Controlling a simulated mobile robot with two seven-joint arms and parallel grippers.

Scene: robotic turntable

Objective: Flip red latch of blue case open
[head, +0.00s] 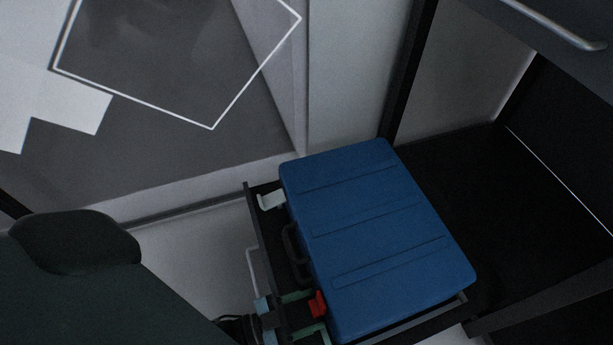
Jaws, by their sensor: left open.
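A blue case (375,235) lies flat on a dark drawer-like tray, its ribbed face up. A red latch (317,304) sits on its left side near the front corner. A pale latch (271,199) is farther back on the same side, with a dark handle (292,250) between them. My left gripper (309,314) is at the front left corner of the case. Its green fingers are open, one on each side of the red latch. I cannot tell whether they touch it. The right gripper is not in view.
The dark tray (252,196) has a raised rim along the left of the case. A dark cabinet interior (450,170) is to the right, with a drawer handle (560,25) at the upper right. A pale wall stands behind. Pale floor shows left of the tray.

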